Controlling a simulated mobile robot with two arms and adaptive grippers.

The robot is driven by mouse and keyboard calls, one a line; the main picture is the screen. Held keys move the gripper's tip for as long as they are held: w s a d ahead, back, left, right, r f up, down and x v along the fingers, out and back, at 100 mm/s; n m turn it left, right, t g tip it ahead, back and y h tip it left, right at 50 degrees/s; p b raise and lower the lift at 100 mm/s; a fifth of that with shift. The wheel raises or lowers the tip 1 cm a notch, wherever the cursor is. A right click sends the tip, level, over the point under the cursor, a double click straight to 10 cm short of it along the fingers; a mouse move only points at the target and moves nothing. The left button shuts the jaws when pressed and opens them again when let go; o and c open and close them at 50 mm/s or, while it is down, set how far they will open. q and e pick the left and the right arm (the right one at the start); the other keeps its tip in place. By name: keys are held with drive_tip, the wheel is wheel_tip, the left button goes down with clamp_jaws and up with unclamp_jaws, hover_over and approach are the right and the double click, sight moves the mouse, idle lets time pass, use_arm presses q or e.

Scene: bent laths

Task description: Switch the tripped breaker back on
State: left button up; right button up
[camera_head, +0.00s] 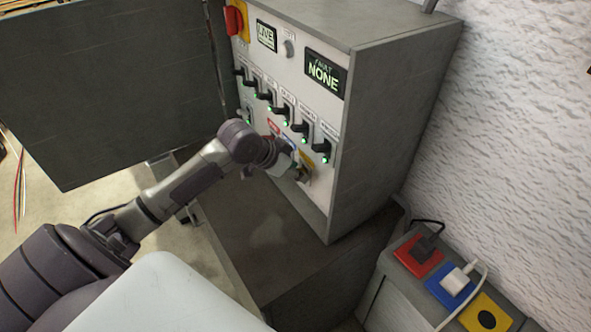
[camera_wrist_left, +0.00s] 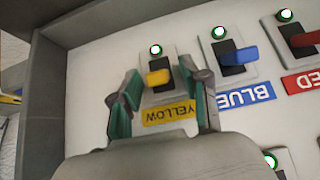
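The breaker panel (camera_head: 315,120) is a grey cabinet with a white face. Its fault display (camera_head: 324,73) reads "NONE". In the left wrist view, the yellow breaker lever (camera_wrist_left: 158,77) sits above its upside-down "YELLOW" label (camera_wrist_left: 168,113), with a lit green lamp (camera_wrist_left: 155,49) beyond it. My left gripper (camera_wrist_left: 159,72) is open, with a green-padded finger on either side of this lever. I cannot tell whether either finger touches the breaker. In the head view my left gripper (camera_head: 302,172) is at the panel's lower right and covers part of it. My right gripper is not in view.
The blue breaker lever (camera_wrist_left: 231,58) and red breaker lever (camera_wrist_left: 303,40) stand beside the yellow one. Several black levers (camera_head: 303,130) with green lamps line the panel above. An open dark door (camera_head: 110,85) is at left. A socket box (camera_head: 450,285) with two plugs stands lower right.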

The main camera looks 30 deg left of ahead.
use_arm(q)
drive_tip(key=v, duration=1.2)
idle(0.5)
